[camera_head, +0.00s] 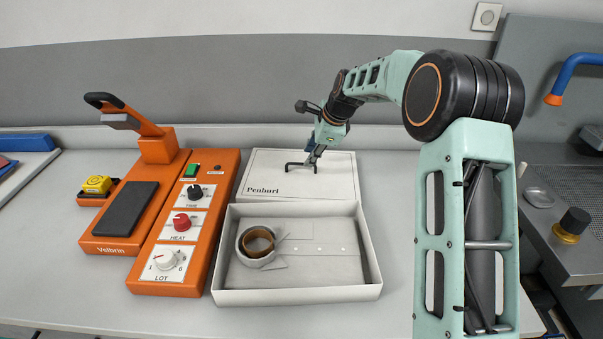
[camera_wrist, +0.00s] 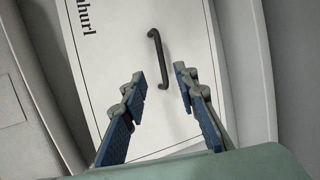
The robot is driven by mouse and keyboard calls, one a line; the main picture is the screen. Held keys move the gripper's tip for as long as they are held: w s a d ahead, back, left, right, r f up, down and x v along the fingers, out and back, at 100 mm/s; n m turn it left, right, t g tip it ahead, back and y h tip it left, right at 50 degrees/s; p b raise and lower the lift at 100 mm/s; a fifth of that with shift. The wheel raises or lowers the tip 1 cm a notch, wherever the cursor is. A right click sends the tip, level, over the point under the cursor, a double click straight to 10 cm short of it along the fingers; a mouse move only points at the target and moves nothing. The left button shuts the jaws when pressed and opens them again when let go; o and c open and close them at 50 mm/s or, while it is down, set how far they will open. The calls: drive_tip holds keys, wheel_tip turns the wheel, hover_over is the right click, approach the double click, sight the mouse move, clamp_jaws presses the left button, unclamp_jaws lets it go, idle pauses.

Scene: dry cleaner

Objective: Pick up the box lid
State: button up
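The box lid (camera_head: 265,188) is white, marked "Penburl", with a small dark bar handle (camera_head: 297,166) on top. It lies behind the open white box (camera_head: 372,262), next to the box's back edge. In the wrist view the lid (camera_wrist: 120,55) fills the middle, with its black handle (camera_wrist: 159,58) running lengthwise. My gripper (camera_wrist: 162,82) is open and empty above the lid, its two blue-padded fingers either side of the handle's near end, apart from it. In the head view my gripper (camera_head: 312,157) hangs over the handle; its fingertips are too small to make out clearly.
A metal sink counter (camera_head: 565,235) is at right. The counter front is clear.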

sight(301, 171)
drive_tip(key=shift+a+x, duration=0.15)
drive_tip(key=shift+x, duration=1.4)
drive_tip(key=shift+a+x, duration=0.15)
drive_tip(key=shift+x, duration=1.35)
drive_tip(key=shift+w+r, duration=0.15)
drive_tip(key=shift+w, duration=0.05)
clamp_jaws()
